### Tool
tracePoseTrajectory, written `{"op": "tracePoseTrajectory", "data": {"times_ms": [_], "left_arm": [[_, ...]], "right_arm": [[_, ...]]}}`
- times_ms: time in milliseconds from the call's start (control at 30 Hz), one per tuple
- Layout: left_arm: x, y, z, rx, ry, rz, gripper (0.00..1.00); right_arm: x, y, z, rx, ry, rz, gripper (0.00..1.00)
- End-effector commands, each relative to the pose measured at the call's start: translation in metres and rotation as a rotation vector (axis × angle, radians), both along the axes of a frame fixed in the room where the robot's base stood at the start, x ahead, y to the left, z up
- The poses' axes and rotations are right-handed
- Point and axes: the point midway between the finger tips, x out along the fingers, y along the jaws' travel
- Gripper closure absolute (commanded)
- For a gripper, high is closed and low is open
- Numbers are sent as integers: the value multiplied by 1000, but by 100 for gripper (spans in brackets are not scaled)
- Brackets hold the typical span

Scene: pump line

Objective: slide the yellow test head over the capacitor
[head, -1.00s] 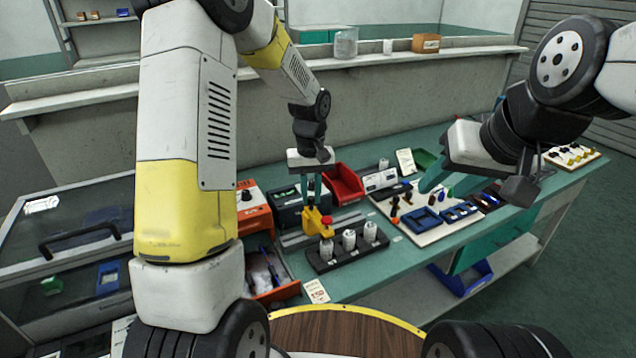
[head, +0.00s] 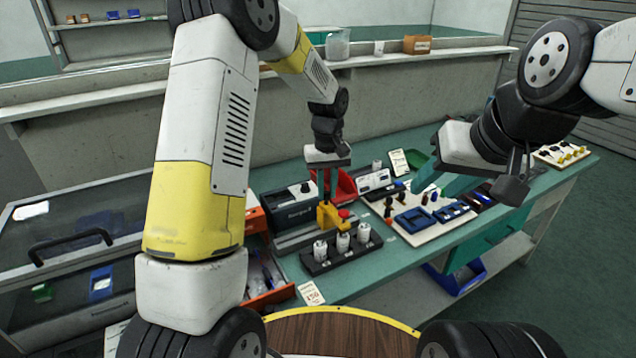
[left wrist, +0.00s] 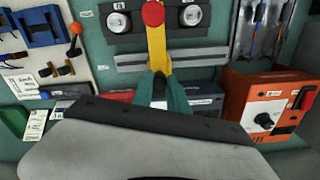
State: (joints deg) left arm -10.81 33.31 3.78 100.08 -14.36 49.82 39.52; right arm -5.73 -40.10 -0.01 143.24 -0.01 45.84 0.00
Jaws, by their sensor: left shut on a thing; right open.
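A black rack (head: 318,266) with three white capacitors stands just in front. The knob lies close behind the middle capacitor (head: 343,243) in the head view. Left (head: 320,250) and right (head: 364,233) capacitors stand clear. In the left wrist view, the test head (left wrist: 156,48) reaches between two visible capacitors; the third is not seen there. I cannot tell its height. My right gripper (head: 447,183) is open and empty above the board.
A grey rail (head: 300,240) and a dark device (head: 290,212) lie behind the rack. A red bin (head: 346,184) stands behind my left gripper. A white board (head: 425,233) with blue fixtures is to the right. An orange box (left wrist: 265,110) shows in the left wrist view.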

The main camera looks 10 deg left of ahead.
Motion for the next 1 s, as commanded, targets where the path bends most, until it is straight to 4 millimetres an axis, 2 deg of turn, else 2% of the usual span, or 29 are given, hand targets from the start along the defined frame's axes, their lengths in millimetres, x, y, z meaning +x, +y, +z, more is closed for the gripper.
{"op": "tracePoseTrajectory", "data": {"times_ms": [300, 333, 433, 767, 867, 1000], "left_arm": [[3, -3, 2, -1, -5, 1, 100], [3, -3, 2, -1, -5, 1, 77], [3, -3, 1, 0, -4, 1, 59], [2, -3, 2, 1, -2, 1, 59], [3, -3, 11, 0, -3, 1, 59], [3, -3, 35, -1, -7, 2, 59]], "right_arm": [[0, 0, 0, 0, 0, 0, 55], [0, 0, 0, 0, 0, 0, 55], [0, 0, 0, 0, 0, 0, 55], [0, 0, 0, 0, 0, 0, 55], [0, 0, 0, 0, 0, 0, 55], [0, 0, 0, 0, 0, 0, 55]]}}
